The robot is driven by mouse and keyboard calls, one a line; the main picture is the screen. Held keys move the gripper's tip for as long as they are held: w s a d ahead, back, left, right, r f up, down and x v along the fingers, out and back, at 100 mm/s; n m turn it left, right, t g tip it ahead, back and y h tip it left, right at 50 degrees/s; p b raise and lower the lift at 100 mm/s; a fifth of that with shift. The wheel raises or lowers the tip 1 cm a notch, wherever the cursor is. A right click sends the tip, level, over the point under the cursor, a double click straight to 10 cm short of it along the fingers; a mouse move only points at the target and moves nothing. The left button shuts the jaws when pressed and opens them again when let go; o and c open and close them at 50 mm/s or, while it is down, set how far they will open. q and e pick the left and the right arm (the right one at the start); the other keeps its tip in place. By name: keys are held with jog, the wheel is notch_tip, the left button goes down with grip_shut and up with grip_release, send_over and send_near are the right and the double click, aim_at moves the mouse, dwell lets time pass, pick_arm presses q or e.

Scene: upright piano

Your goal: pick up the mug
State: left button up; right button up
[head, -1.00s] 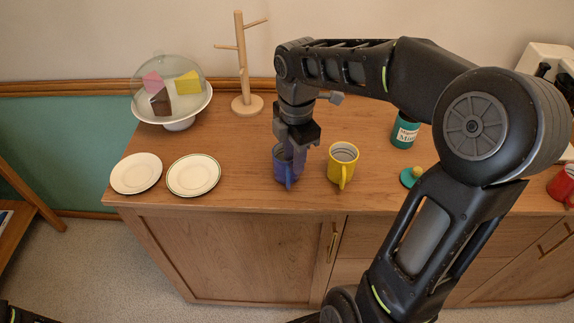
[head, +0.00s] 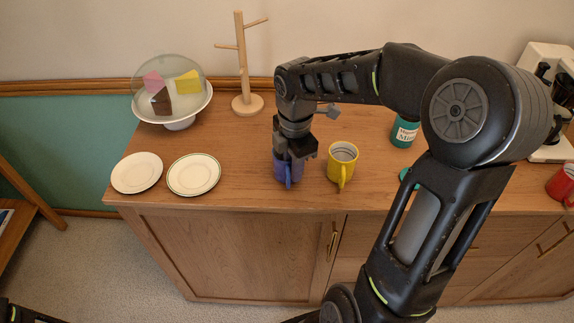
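A blue mug (head: 288,172) stands upright on the wooden sideboard, its handle toward the front. My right gripper (head: 290,155) points down at the blue mug and covers much of its rim. The fingertips are hidden at or inside the mug, so I cannot tell whether they are open or touching it. A yellow mug (head: 342,163) stands upright just to the right, apart from the gripper. A red mug (head: 562,186) is partly cut off at the right edge. My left gripper is not in view.
A wooden mug tree (head: 243,70) and a domed cake stand (head: 180,122) stand at the back left. Two plates (head: 136,173) (head: 194,175) lie at the left front. A green canister (head: 404,131) and a coffee machine (head: 550,95) stand to the right. My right arm crosses over the right half.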

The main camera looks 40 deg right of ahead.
grip_shut()
dwell(1.1)
